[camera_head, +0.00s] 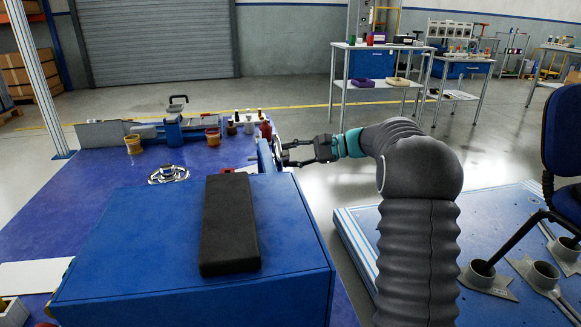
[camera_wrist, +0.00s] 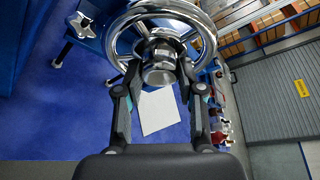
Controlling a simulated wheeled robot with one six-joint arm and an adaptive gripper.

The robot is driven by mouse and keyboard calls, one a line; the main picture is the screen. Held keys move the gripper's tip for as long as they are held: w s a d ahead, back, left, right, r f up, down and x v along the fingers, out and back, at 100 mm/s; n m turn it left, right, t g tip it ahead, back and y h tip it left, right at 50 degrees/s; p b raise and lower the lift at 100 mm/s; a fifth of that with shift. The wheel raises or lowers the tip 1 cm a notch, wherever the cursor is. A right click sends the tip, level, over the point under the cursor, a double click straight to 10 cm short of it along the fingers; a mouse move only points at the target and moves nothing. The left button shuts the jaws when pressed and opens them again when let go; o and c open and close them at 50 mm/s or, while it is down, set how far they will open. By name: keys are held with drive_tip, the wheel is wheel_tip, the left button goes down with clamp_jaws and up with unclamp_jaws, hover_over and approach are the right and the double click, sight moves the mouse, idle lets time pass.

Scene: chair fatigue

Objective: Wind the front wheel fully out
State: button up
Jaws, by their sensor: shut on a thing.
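The front wheel, a chrome handwheel, shows nearly edge-on in the head view (camera_head: 277,149) at the far right side of the blue machine. In the wrist view its bright rim (camera_wrist: 207,34) fills the top, cut off by the frame edge. My gripper (camera_head: 288,154) reaches it from the right. In the wrist view my gripper (camera_wrist: 161,62) has its two dark fingers closed on the metal hub piece (camera_wrist: 160,75) at the wheel's middle. The wheel's turn angle and how far it is wound cannot be told.
A second chrome wheel (camera_head: 168,174) lies flat at the machine's far side. A black pad (camera_head: 229,225) lies on the blue housing (camera_head: 130,245). Jars and a vise-like tool (camera_head: 173,125) stand beyond. A blue platform (camera_head: 385,250) with a chair stands right. A star knob (camera_wrist: 82,25) is near the wheel.

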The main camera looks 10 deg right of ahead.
drive_tip(key=n+g+y+b, duration=0.1)
drive_tip(key=n+y, duration=0.1)
drive_tip(key=n, duration=0.7)
drive_tip(key=n+g+y+b, duration=0.2)
drive_tip(key=n+y, duration=0.1)
drive_tip(key=n, duration=0.7)
drive_tip(key=n+g+y+b, duration=0.1)
drive_tip(key=n+y, duration=0.2)
drive_tip(key=n, duration=0.6)
drive_tip(key=shift+f+g, duration=0.3)
drive_tip(key=shift+n, duration=0.4)
drive_tip(key=o, duration=1.1)
drive_tip(key=shift+w, duration=0.1)
drive_tip(key=shift+o, duration=0.2)
drive_tip(key=shift+r, duration=0.15)
wheel_tip(320, 180, up, 10)
